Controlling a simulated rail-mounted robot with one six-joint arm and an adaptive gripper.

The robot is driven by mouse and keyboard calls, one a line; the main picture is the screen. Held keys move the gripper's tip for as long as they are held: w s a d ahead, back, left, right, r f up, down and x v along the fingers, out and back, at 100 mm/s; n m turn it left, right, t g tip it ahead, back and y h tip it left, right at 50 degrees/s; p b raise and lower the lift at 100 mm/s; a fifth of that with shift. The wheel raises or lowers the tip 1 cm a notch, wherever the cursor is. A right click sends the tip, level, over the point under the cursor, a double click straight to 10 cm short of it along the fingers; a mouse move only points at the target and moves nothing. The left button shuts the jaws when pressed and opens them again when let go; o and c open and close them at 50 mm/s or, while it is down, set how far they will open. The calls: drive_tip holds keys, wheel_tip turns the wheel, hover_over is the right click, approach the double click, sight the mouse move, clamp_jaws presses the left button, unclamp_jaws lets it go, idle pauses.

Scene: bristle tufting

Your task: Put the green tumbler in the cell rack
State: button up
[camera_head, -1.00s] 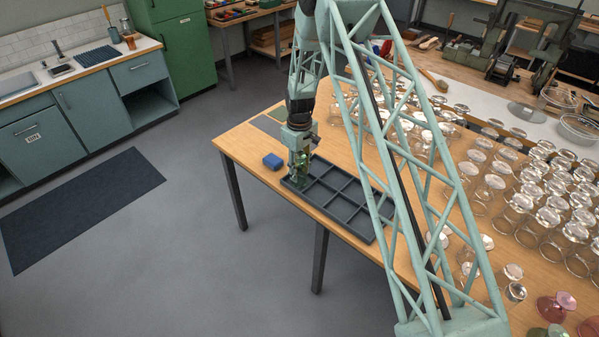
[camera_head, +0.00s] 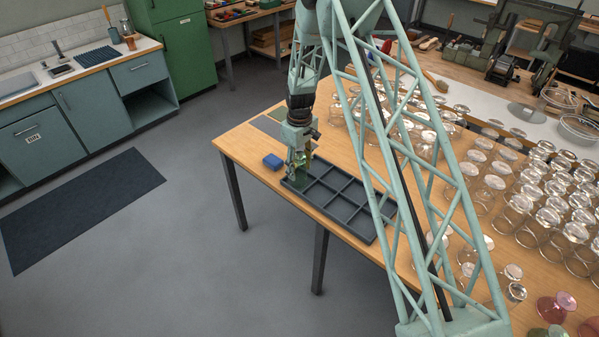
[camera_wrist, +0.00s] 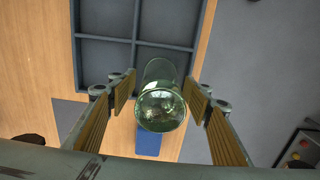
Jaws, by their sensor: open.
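The green tumbler (camera_wrist: 160,108) is clear green glass, seen end-on between my fingers in the wrist view. It also shows small and partly covered in the head view (camera_head: 301,176). Its far end appears to be inside a corner cell of the dark grey cell rack (camera_wrist: 107,42), though its base is hard to see. My gripper (camera_wrist: 161,95) is open around the tumbler, with a gap between each finger pad and the glass. In the head view my gripper (camera_head: 293,172) is low at the left corner of the rack (camera_head: 352,227); the rack's other visible cells look empty.
A blue block (camera_head: 273,161) lies on the table (camera_head: 235,147) just left of the rack, close to my gripper. Many clear upturned glasses (camera_head: 548,218) crowd the table's right side. A pink glass (camera_head: 556,306) stands at the lower right.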

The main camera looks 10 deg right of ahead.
sight(300, 155)
drive_tip(key=shift+r+b, duration=0.3)
drive_tip(key=shift+r, duration=4.75)
drive_tip(key=shift+r, duration=0.1)
